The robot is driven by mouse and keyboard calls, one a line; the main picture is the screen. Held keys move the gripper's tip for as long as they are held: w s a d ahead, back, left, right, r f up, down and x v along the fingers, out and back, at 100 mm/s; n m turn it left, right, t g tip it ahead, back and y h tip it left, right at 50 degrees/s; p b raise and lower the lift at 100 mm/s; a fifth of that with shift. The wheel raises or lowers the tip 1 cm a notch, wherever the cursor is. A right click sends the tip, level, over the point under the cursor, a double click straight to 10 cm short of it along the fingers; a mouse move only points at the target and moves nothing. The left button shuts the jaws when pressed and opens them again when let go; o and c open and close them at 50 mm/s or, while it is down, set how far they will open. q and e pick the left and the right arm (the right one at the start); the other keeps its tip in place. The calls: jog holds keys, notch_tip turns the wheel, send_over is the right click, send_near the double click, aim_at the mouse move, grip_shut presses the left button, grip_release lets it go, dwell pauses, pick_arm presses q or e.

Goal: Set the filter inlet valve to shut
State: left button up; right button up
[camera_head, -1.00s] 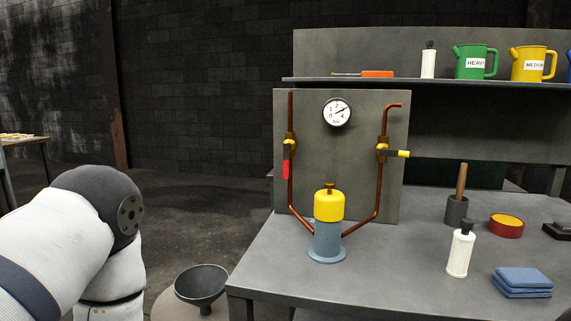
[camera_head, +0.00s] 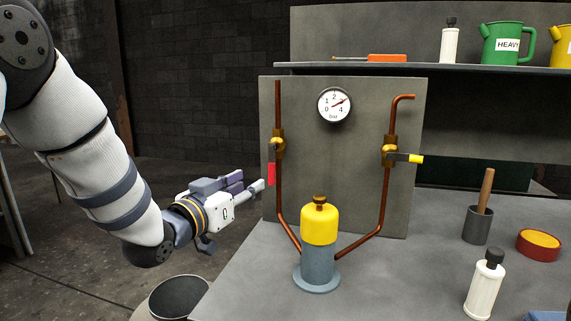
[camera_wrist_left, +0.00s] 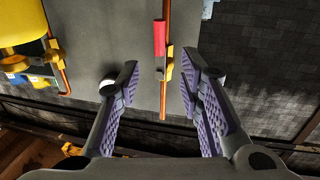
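The left valve (camera_head: 278,146) has a red handle (camera_head: 271,174) hanging down along its copper pipe. The right valve (camera_head: 389,151) has a yellow-tipped handle (camera_head: 415,159) pointing right, across its pipe. No readable label tells which is the inlet. The filter (camera_head: 319,225), with a yellow top and grey body, stands between the pipes. My left gripper (camera_head: 250,181) is just left of the red handle, fingers towards it. In the left wrist view the gripper (camera_wrist_left: 161,72) is open and empty, and the red handle (camera_wrist_left: 159,37) appears between the fingers' lines, apart from them. My right gripper is out of view.
A pressure gauge (camera_head: 334,104) sits on the grey panel (camera_head: 350,160). The bench holds a white bottle (camera_head: 485,285), a grey cup (camera_head: 477,225) and a red tin (camera_head: 538,245). A dark funnel or bucket (camera_head: 180,297) stands below my left arm.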

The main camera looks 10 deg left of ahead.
aim_at(270, 170)
pick_arm(q)
jog(key=b+x, duration=0.1)
jog(key=x, duration=0.9)
jog(key=shift+w+d+f+b, duration=0.15)
jog(key=shift+w+b, duration=0.1)
jog(key=shift+b, duration=0.15)
jog(key=shift+w+r, duration=0.25)
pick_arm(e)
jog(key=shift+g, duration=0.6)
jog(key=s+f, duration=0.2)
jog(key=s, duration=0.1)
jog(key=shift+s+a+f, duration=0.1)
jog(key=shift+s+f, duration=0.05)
pick_arm(q)
jog(key=shift+c, duration=0.3)
grip_shut()
